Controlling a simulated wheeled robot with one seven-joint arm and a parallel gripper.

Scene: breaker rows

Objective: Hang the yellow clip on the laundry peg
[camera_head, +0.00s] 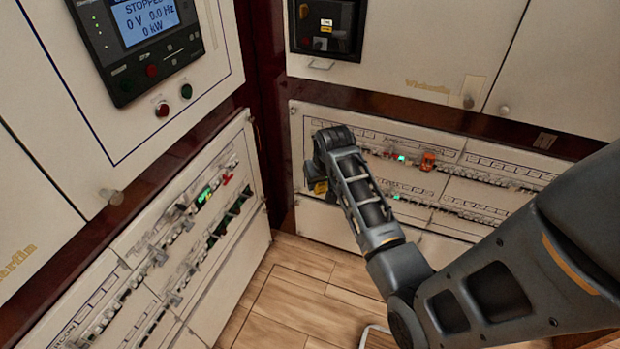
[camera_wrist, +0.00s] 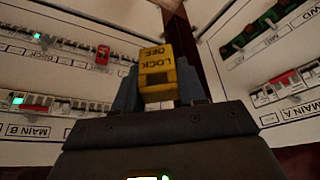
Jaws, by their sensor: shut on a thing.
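The yellow clip (camera_wrist: 157,62), marked LOCK OFF, is between the two fingers of my gripper (camera_wrist: 158,88) in the wrist view. My gripper is shut on it. In the head view my gripper (camera_head: 319,180) is by the left end of the back breaker panel, with a bit of the yellow clip (camera_head: 321,188) showing. The clip is in front of the panels in the wrist view, and I see it touching no peg. I cannot tell which peg is the laundry one; the small labels are unreadable.
An orange-red clip (camera_head: 428,161) sits on the upper row of the back breaker panel (camera_head: 375,140); it shows red in the wrist view (camera_wrist: 102,55). Another breaker panel (camera_head: 150,250) is on the left. A dark red post (camera_head: 266,100) stands in the corner. Wooden floor (camera_head: 290,290) is below.

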